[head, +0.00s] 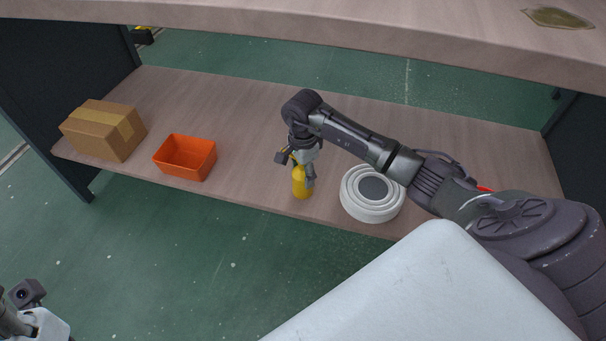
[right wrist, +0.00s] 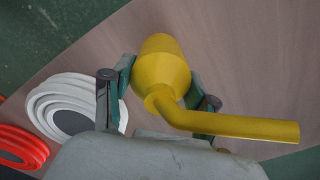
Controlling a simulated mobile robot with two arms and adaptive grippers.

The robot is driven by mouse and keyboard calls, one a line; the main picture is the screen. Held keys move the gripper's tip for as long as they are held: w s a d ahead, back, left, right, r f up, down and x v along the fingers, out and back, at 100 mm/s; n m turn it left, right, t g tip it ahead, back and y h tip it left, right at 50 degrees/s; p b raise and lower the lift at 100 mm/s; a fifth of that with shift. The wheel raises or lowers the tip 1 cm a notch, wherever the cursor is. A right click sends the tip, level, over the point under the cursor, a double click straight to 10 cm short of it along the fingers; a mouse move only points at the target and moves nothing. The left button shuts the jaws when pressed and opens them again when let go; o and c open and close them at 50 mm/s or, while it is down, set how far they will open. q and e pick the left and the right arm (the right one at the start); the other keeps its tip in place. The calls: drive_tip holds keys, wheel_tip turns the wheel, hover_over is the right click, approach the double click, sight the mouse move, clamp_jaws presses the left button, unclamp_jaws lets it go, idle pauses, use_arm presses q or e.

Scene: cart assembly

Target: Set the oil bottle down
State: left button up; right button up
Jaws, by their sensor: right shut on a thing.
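The yellow oil bottle (head: 301,183) is at the front edge of the wooden lower shelf (head: 250,120) in the head view. My right gripper (head: 303,172) comes down on it from above and is shut around its body. In the right wrist view, the oil bottle (right wrist: 160,68) sits between the two fingers of the right gripper (right wrist: 160,92), its bent spout pointing right. The bottle looks upright; whether its base touches the shelf is hard to tell. Part of my left arm shows at the lower left of the head view, but its fingers do not.
A white ringed round part (head: 372,208) lies on the shelf just right of the bottle. An orange bin (head: 185,170) and a cardboard box (head: 104,130) stand to the left. An upper board (head: 330,28) overhangs the shelf. The shelf between bin and bottle is clear.

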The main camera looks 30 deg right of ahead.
drive_tip(key=shift+r, duration=0.15)
drive_tip(key=o, duration=0.9)
drive_tip(key=shift+f, duration=0.2)
drive_tip(key=o, duration=0.4)
drive_tip(key=shift+o, duration=0.2)
